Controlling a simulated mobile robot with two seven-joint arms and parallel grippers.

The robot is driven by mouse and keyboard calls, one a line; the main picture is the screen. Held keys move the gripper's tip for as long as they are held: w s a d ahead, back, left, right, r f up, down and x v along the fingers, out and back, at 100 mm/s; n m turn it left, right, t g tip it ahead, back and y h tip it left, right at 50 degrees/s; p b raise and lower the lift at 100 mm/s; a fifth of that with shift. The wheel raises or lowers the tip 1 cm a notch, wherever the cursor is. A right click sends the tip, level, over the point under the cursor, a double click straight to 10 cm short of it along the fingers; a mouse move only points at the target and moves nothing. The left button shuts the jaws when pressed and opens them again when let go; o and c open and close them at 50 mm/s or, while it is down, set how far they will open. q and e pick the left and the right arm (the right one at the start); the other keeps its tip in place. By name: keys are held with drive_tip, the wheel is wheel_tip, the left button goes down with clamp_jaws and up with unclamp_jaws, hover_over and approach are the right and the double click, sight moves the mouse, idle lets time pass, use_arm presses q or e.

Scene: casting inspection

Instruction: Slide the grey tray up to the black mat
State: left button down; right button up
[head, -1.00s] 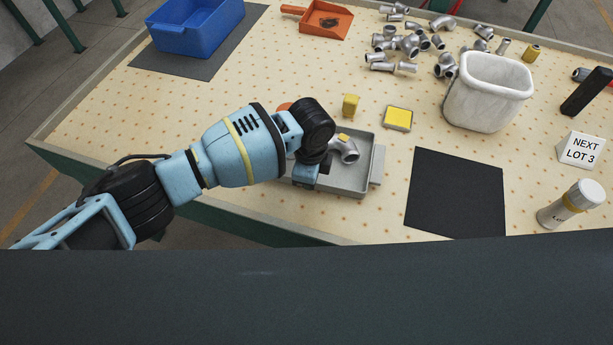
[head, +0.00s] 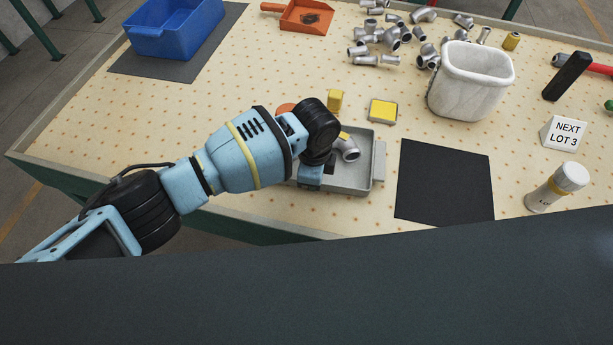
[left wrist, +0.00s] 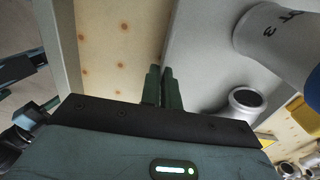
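The grey tray (head: 352,183) lies flat on the table, with a metal elbow fitting (head: 347,148) and a yellow piece in it. The black mat (head: 445,185) lies flat to its right, with a narrow strip of bare table between them. My left gripper (head: 305,185) is low at the tray's left end; the arm hides that end and the fingertips in the head view. In the left wrist view its two dark green fingers (left wrist: 163,88) are close together at the tray's edge; the grey tray (left wrist: 205,65) also shows there. My right gripper is not in view.
Behind the tray are a yellow block (head: 335,100) and a yellow-topped pad (head: 382,111). A white bin (head: 468,85) stands behind the mat. The tray's near side is close to the table's front edge.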

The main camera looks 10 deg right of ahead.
use_arm(q)
drive_tip(key=shift+s+d, duration=0.15)
drive_tip(key=shift+d, duration=0.1)
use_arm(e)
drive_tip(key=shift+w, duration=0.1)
use_arm(q)
drive_tip(key=c, duration=2.1)
unclamp_jaws()
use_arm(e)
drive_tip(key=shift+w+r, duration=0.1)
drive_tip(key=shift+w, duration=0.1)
use_arm(q)
drive_tip(key=o, duration=0.5)
drive_tip(key=shift+o, duration=0.2)
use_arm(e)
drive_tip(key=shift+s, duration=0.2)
